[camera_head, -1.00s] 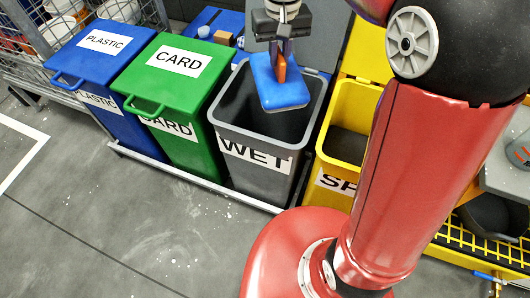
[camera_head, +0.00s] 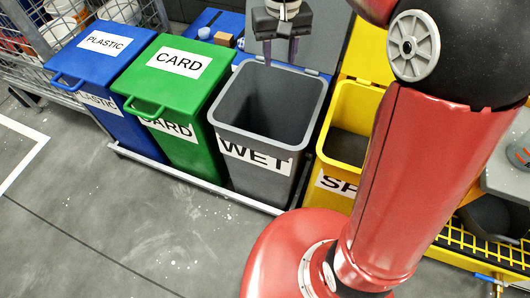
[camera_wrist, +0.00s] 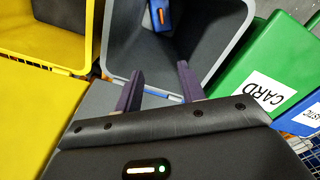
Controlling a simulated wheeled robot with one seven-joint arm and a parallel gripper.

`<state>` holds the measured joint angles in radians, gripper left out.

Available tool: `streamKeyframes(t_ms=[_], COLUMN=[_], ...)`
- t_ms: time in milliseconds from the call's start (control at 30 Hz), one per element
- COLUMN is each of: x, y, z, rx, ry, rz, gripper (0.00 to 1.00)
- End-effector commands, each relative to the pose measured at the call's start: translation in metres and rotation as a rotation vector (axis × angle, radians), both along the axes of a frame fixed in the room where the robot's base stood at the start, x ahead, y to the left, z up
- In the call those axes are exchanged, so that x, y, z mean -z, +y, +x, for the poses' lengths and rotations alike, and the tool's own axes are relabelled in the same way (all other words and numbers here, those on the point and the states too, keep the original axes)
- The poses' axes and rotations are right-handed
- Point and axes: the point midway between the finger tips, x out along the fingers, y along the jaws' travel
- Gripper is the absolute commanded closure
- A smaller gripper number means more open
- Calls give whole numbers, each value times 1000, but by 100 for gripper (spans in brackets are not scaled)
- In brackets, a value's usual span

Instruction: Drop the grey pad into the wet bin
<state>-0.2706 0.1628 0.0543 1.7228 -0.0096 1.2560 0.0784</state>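The grey wet bin (camera_head: 246,181) stands with its top open, lettered WET on its front; its rim also shows in the wrist view (camera_wrist: 222,57). A blue pad with an orange grip (camera_wrist: 161,17) is inside the bin in the wrist view, partly cut off by the top edge; I see no grey pad. In the head view the bin's near wall hides it. My gripper (camera_head: 280,52) is open and empty over the bin's back edge. In the wrist view its two dark purple fingers (camera_wrist: 160,72) are apart with nothing between them.
A closed green CARD bin (camera_head: 165,80) and a closed blue PLASTIC bin (camera_head: 95,60) stand to the left. An open yellow bin (camera_head: 345,150) stands close on the right. A wire cage (camera_head: 30,45) is at the far left. The grey floor in front is clear.

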Motion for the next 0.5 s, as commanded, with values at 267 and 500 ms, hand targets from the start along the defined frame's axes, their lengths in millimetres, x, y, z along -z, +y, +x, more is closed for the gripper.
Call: streamKeyframes(t_ms=[267,500], x=[-49,-67], y=[0,0], z=[0,0], rx=[0,0], ry=[-3,-1], rz=[1,0], gripper=[61,61])
